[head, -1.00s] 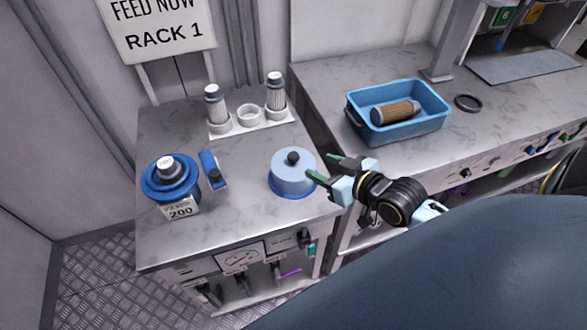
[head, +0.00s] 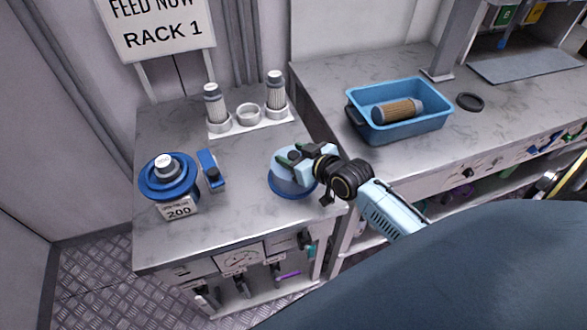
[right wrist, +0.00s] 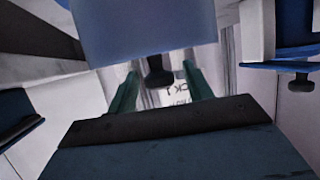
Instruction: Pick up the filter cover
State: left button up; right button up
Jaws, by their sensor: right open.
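The filter cover (head: 278,184) is a light blue, round cover with a dark knob on top. It stands on the left counter with a darker blue base. My right gripper (head: 290,155) is open over the top of the cover and hides part of it in the head view. In the right wrist view, the cover (right wrist: 150,28) fills the upper middle. Its dark knob (right wrist: 158,72) shows between the two green fingers (right wrist: 158,92), with gaps on both sides. My left gripper is not in view.
A blue round housing (head: 166,182) and a small blue tool (head: 210,170) sit left of the cover. A white holder (head: 250,127) with two filters stands behind. A blue bin (head: 405,130) holds a brown filter (head: 396,109). A black ring (head: 470,101) lies beside it.

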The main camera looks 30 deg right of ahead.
grip_shut()
dwell(0.3)
